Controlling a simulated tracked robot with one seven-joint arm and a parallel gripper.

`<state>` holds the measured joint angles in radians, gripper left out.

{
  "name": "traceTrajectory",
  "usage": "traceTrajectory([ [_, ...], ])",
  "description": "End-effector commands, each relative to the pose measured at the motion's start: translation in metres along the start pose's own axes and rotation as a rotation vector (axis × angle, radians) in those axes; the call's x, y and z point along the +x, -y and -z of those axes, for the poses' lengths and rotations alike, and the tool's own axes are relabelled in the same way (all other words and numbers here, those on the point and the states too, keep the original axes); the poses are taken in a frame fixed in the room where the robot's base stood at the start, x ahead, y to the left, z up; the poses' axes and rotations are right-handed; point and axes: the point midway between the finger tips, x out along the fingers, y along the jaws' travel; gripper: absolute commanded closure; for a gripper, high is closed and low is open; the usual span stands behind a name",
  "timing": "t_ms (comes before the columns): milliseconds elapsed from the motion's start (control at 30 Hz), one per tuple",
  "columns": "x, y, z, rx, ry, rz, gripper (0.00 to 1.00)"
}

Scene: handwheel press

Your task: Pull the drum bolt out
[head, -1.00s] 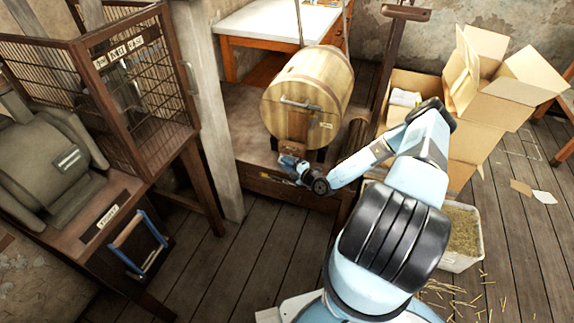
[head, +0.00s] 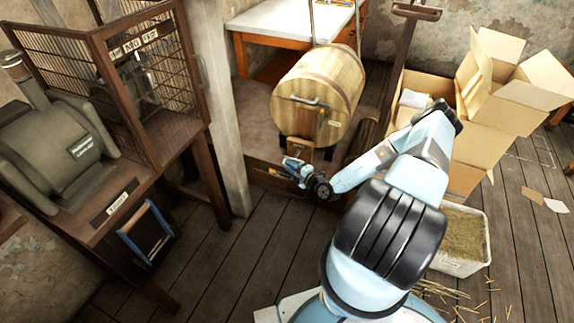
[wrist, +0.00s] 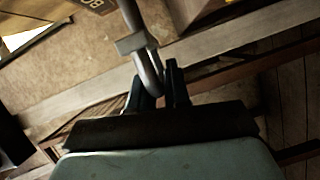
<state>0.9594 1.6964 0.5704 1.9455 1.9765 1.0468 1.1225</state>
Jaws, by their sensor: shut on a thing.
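The wooden drum (head: 340,78) lies on a low stand, its round end facing me. A dark bar handle (head: 305,101) crosses that end. My gripper (head: 293,166) is low in front of the drum, at the stand's front edge. In the wrist view, a grey metal rod with a square collar (wrist: 134,43) runs down between my fingers (wrist: 157,92), which are shut on it. It appears to be the drum bolt. Its lower end curves and is partly hidden by the fingers. How far it sits in the drum cannot be told.
A wire cage (head: 150,85) and a grey machine (head: 50,150) stand on a bench at left, beside a wooden post (head: 216,110). Open cardboard boxes (head: 510,90) and a straw-filled bin (head: 464,240) are at right. Bare floor lies in front of the stand.

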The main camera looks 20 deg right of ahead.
Motion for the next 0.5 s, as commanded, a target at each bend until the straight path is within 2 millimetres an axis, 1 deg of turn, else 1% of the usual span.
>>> traceTrajectory([
  [33, -0.0048, 0.0043, -0.0003, 0.004, 0.005, 0.008, 1.00],
  [67, -0.0055, 0.0044, -0.0003, 0.004, 0.007, 0.008, 1.00],
  [300, -0.0061, 0.0058, 0.0018, 0.007, 0.005, 0.011, 1.00],
  [333, -0.0061, 0.0058, 0.0020, 0.007, 0.005, 0.011, 0.81],
  [500, -0.0055, 0.0043, 0.0015, 0.006, 0.006, 0.008, 0.65],
])
